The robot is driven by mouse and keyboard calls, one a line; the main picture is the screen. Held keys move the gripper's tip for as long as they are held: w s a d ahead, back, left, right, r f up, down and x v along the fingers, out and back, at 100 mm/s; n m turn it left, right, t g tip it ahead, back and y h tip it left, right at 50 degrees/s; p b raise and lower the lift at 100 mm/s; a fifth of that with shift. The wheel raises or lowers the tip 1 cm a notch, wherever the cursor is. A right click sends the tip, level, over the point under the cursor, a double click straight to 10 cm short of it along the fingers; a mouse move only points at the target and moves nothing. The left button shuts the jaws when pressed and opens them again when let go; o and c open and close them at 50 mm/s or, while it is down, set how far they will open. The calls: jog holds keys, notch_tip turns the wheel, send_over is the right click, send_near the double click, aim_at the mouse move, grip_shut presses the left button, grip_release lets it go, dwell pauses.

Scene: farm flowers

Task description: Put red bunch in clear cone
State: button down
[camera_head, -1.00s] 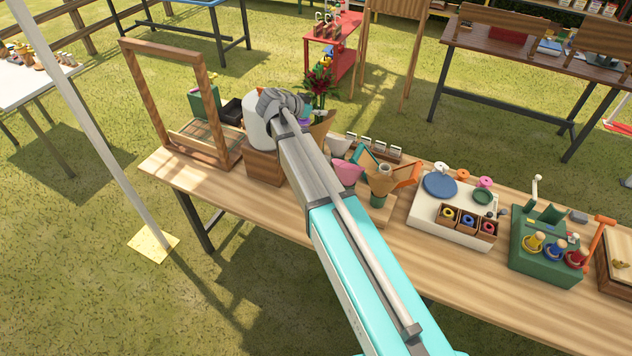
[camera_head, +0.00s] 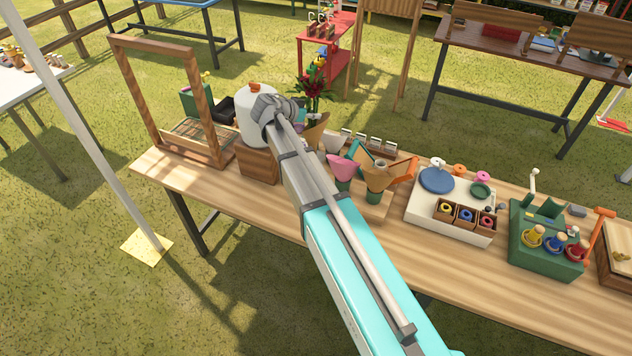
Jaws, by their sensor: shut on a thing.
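The red bunch (camera_head: 315,86), dark red flowers with green leaves, stands upright just right of my gripper (camera_head: 279,108). My gripper is shut on it; the fingertips and the grip on the stems are mostly hidden behind my wrist and arm. A pale grey-white cone (camera_head: 335,141), apparently the clear cone, is in the row of cones right of my arm, below and right of the bunch. Near it are a tan cone (camera_head: 316,131), a pink cone (camera_head: 343,167) and a brown paper cone (camera_head: 379,179).
A white canister (camera_head: 252,122) on a wooden box stands left of my gripper. A wooden frame (camera_head: 139,95) rises at the table's left end. A white board (camera_head: 449,209) with spools and a green block (camera_head: 545,247) with bottles lie to the right. The table's front strip is bare.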

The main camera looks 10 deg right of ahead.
aim_at(310, 141)
jog(key=shift+f+b, duration=0.4)
jog(key=shift+f, duration=0.3)
notch_tip(310, 141, down, 6)
jog(key=b, duration=0.6)
jog(key=shift+f, duration=0.15)
jog(key=shift+f+b, duration=1.85)
jog(key=shift+b, duration=0.15)
jog(key=shift+f, duration=0.2)
jog(key=shift+c, duration=2.3)
grip_release()
jog(key=shift+r, duration=0.1)
jog(key=shift+r, duration=0.2)
